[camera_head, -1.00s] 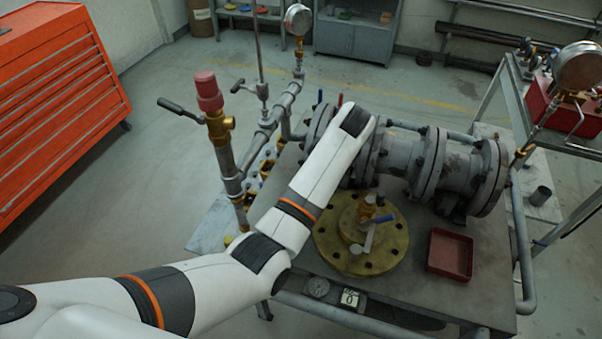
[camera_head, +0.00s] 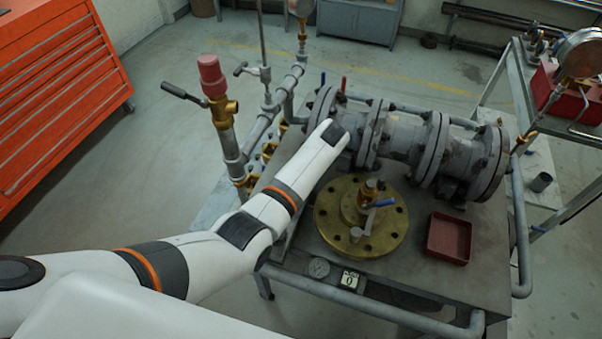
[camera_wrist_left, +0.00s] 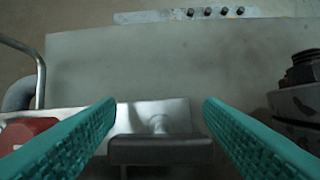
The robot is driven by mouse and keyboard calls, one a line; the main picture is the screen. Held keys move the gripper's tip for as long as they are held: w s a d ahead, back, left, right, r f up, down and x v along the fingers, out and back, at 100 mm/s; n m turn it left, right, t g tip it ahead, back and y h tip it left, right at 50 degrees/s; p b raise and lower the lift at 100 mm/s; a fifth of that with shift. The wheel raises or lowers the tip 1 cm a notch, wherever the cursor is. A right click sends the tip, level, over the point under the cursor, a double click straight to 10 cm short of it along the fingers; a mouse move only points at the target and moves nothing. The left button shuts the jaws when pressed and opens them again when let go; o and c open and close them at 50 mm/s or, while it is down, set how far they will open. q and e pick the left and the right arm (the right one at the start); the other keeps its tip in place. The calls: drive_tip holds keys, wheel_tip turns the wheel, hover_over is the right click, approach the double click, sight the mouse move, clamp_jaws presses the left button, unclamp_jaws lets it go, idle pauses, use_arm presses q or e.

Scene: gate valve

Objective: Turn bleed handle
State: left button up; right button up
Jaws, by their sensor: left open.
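In the head view, my left arm reaches in to the near left end of the grey flanged valve body (camera_head: 405,140). Its gripper is hidden behind its own wrist there. In the left wrist view, my left gripper (camera_wrist_left: 160,115) is open, with teal ridged fingers apart. A dark grey bar (camera_wrist_left: 160,150) lies between the fingers, low in the picture, in front of a pale metal plate with a short post. I cannot tell whether this bar is the bleed handle, or whether the fingers touch it. Small blue (camera_head: 323,78) and red (camera_head: 343,85) levers stand at the body's far side. My right gripper is not in view.
A brass flange (camera_head: 335,228) with a blue-tipped lever (camera_head: 384,202) lies on the bench (camera_head: 488,270). A red tray (camera_head: 449,238) stands to its right. A bolt (camera_wrist_left: 303,68) shows at the wrist view's right.

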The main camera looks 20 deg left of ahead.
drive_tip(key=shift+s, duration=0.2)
use_arm(q)
drive_tip(key=c, duration=1)
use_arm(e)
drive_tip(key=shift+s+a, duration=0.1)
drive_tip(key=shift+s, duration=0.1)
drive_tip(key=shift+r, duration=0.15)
